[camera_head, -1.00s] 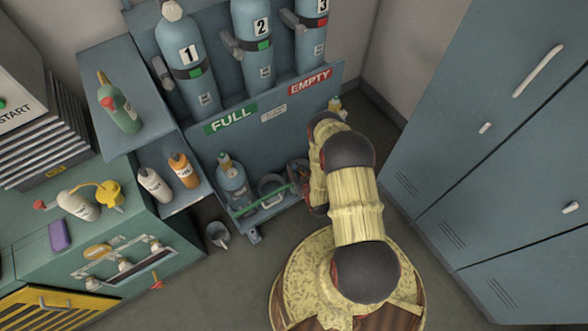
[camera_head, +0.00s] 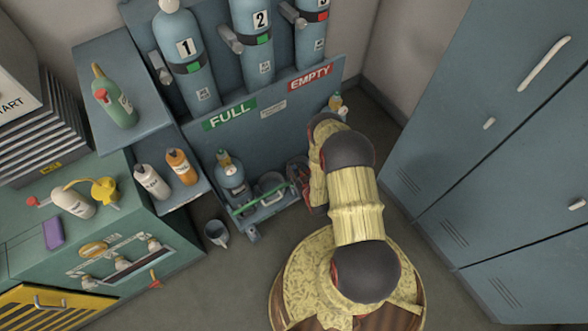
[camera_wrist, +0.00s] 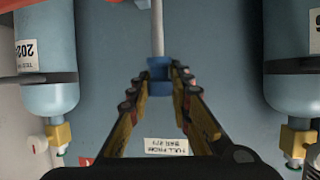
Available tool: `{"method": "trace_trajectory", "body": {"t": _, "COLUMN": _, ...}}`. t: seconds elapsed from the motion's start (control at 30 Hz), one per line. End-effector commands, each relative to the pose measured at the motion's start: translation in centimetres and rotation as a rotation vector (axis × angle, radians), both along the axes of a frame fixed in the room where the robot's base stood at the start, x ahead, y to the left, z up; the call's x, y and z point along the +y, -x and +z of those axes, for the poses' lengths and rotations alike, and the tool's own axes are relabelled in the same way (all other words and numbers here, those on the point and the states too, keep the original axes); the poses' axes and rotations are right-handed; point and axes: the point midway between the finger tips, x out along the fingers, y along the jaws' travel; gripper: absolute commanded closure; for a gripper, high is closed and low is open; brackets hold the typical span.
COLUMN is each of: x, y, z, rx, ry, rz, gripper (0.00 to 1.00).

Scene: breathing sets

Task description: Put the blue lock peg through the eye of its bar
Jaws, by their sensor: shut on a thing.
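In the wrist view my gripper (camera_wrist: 160,75) is shut on the blue lock peg (camera_wrist: 159,89), with its blue block between the fingertips. A pale grey rod runs from the block to the top edge of the picture; I cannot tell whether it is the peg's shaft. A blue-grey panel lies behind it. In the head view my arm largely hides the gripper, low at the right end of the cylinder rack (camera_head: 290,120). A green bar (camera_head: 262,199) crosses the rack's low front. I cannot make out the bar's eye.
Cylinders stand at left (camera_wrist: 48,60) and right (camera_wrist: 292,60) of the gripper in the wrist view. In the head view, tall lockers (camera_head: 500,150) stand right, a green cabinet (camera_head: 170,250) left, and a grey cup (camera_head: 217,233) on the floor by the rack.

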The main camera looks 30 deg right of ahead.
Motion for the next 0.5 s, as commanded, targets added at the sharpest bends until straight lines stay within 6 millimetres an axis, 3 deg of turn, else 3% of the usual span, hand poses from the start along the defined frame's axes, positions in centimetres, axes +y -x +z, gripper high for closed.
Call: {"method": "trace_trajectory", "body": {"t": 0.5, "x": 0.0, "y": 0.0, "z": -1.5, "rx": 0.000, "ry": 0.000, "rz": 0.000, "gripper": 1.00}}
